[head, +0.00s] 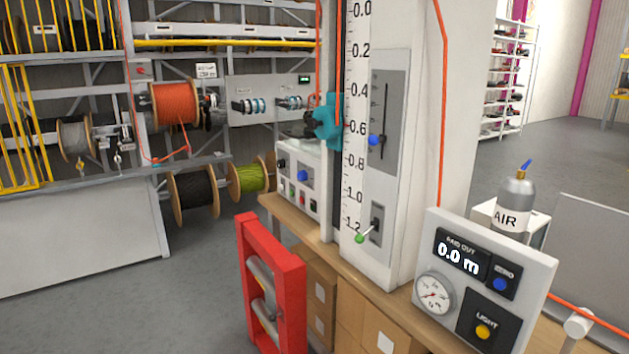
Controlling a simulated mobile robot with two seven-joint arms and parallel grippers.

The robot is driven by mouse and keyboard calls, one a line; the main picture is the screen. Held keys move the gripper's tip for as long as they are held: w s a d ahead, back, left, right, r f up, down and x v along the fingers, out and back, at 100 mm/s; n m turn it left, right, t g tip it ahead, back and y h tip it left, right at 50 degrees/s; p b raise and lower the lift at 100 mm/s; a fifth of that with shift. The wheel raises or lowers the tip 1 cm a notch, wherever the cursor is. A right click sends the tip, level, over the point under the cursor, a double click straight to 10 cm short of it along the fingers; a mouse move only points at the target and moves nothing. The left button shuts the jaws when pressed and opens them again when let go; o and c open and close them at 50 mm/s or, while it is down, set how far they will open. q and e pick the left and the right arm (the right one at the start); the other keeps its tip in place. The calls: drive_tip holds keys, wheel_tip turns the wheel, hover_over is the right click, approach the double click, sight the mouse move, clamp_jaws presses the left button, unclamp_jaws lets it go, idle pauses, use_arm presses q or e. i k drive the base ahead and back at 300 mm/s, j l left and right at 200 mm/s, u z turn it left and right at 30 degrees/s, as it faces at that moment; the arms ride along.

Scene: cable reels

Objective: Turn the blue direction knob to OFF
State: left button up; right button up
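A blue knob (302,176) is on the sloped front of a white control box (312,150) near the middle of the head view. It is probably the direction knob. Its pointer and any OFF marking are too small to read. Several smaller buttons or switches sit around it on the same panel. Neither of my grippers is in view, so nothing is seen touching the knob.
The control box stands on a wooden bench (325,243), beside a tall white post with a scale and a blue-ended lever (373,140). A red roller frame (270,285) stands in front. A display box (485,280) reads 0.0 m. Cable reels (175,104) hang left.

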sight(301, 176)
drive_tip(key=i+j+z, duration=0.2)
drive_tip(key=z, duration=0.3)
drive_tip(key=i+j+z, duration=0.2)
drive_tip(key=z, duration=0.25)
drive_tip(key=i+j+z, duration=0.1)
drive_tip(key=j, duration=0.25)
drive_tip(key=i+j+z, duration=0.15)
drive_tip(key=j, duration=0.2)
drive_tip(key=i+j+z, duration=0.1)
drive_tip(key=j, duration=0.25)
